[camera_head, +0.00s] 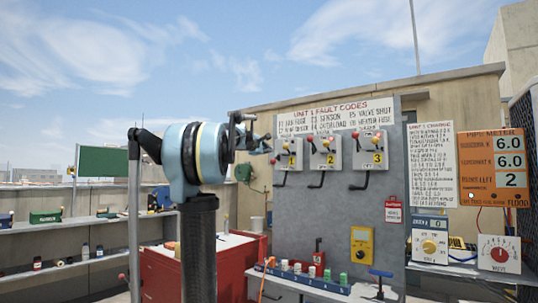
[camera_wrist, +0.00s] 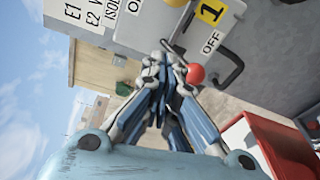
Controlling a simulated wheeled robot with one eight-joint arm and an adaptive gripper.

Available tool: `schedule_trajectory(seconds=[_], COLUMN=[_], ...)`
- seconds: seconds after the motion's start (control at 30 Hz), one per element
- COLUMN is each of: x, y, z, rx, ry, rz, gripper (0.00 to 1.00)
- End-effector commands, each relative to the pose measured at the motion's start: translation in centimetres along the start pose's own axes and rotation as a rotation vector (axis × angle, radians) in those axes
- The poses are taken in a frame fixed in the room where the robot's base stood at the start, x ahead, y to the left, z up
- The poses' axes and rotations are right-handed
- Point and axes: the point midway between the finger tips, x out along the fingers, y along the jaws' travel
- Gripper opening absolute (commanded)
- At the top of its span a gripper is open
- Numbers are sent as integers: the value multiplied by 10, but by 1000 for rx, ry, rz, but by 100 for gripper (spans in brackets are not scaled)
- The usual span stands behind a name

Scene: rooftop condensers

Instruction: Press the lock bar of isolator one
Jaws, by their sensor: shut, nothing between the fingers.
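Isolator one is a light grey box (camera_head: 289,158) with a yellow "1" label on the grey panel in the head view. The wrist view shows its yellow "1" label (camera_wrist: 211,12), an "OFF" mark, a red knob (camera_wrist: 195,73) and a black bent bar (camera_wrist: 235,62). I cannot tell for sure which part is the lock bar. My gripper (camera_head: 265,143) is at the box's left side. In the wrist view my gripper (camera_wrist: 166,57) is shut and empty, its tips beside the red knob and overlapping the box's edge; contact is unclear.
Isolators two (camera_head: 324,155) and three (camera_head: 369,153) stand to the right on the same panel (camera_head: 340,215). Below is a shelf with small coloured items (camera_head: 297,268). A red cabinet (camera_head: 225,268) stands lower left of the panel. Open air lies left of the panel.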

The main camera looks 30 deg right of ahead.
Motion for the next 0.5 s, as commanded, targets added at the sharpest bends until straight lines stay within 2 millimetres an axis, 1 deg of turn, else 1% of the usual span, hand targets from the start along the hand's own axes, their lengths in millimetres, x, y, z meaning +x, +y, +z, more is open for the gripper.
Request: schedule_trajectory(seconds=[0.03, 0.2, 0.33, 0.5], x=[-9, -35, -49, -58], y=[0, 0, 0, 0], z=[1, 2, 2, 2], rx=[0, 1, 1, 1], ry=[0, -1, -1, -2], rz=[0, 0, -1, -1], gripper=[0, 0, 0, 0])
